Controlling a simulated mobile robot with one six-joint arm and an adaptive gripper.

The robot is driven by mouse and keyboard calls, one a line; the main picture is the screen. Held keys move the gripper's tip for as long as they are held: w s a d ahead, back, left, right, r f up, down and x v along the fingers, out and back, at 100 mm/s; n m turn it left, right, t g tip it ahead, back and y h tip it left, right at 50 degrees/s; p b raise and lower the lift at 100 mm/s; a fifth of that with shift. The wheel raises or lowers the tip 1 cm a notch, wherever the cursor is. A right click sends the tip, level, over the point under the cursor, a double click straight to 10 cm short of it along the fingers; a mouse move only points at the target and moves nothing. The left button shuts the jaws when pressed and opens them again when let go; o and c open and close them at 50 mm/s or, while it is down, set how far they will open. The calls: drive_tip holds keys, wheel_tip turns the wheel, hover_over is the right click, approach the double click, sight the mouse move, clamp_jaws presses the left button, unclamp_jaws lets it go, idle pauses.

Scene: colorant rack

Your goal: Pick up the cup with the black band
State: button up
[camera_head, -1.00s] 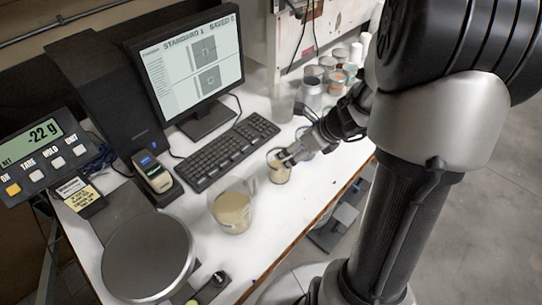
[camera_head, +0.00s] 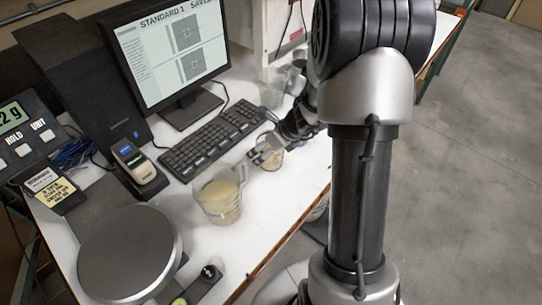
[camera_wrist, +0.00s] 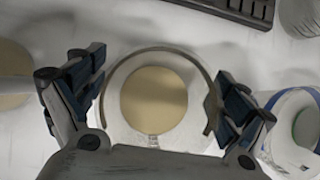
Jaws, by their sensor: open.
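The cup with a dark band at its rim (camera_wrist: 184,52) holds tan liquid and stands upright on the white table. In the wrist view it lies between the two fingers of my gripper (camera_wrist: 158,95), which are open on either side of it. The right finger is close to the rim; I cannot tell whether it touches. In the head view the cup (camera_head: 272,164) is partly hidden by my gripper (camera_head: 264,155). A second cup with a blue band (camera_wrist: 298,125) stands just right of my gripper in the wrist view.
A clear pitcher of tan liquid (camera_head: 219,200) stands front-left of the cup. A keyboard (camera_head: 213,143) lies behind, with a monitor (camera_head: 170,45) beyond. A round scale (camera_head: 130,255) sits at the front left. Clear containers (camera_head: 272,88) stand toward the back. The table's front edge is near.

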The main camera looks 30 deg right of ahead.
drive_tip(key=shift+w+a+f, duration=0.1)
drive_tip(key=shift+w+f, duration=0.1)
drive_tip(key=shift+f, duration=0.25)
drive_tip(key=shift+r, duration=0.1)
drive_tip(key=shift+c, duration=0.4)
drive_tip(key=c, duration=1.1)
